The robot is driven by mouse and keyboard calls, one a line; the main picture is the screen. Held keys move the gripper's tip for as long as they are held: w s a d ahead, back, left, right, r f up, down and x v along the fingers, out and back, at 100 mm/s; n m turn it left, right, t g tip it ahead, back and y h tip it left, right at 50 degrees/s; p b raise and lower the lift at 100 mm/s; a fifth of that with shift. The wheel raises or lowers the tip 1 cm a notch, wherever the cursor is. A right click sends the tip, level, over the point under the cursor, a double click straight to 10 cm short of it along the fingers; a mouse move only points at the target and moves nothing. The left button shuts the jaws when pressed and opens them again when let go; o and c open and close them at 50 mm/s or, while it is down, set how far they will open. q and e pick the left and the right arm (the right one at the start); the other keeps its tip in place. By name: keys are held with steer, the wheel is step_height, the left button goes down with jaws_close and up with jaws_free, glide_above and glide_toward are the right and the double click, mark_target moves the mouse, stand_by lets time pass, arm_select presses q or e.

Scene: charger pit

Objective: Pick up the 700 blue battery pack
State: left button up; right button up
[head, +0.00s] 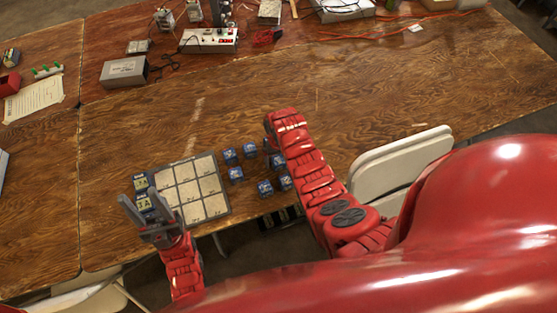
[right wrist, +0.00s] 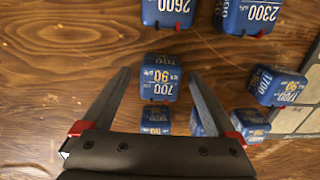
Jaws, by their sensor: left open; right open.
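The 700 blue battery pack (right wrist: 160,77) shows in the right wrist view, blue with a white label reading 700 and 90. My right gripper (right wrist: 159,73) is open, with one finger on each side of the pack in the picture; I cannot tell the height gap. In the head view my right gripper (head: 269,130) is beside a group of blue packs (head: 236,174), whose numbers are too small to read. My left gripper (head: 140,201) is open and empty at the left end of the grid board.
In the right wrist view, packs marked 2600 (right wrist: 166,12) and 2300 (right wrist: 250,15) stand nearby. A white folding chair (head: 400,160) is at the table edge.

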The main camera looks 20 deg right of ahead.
steer(key=shift+f, duration=0.3)
jaws_close()
stand_by(0.3)
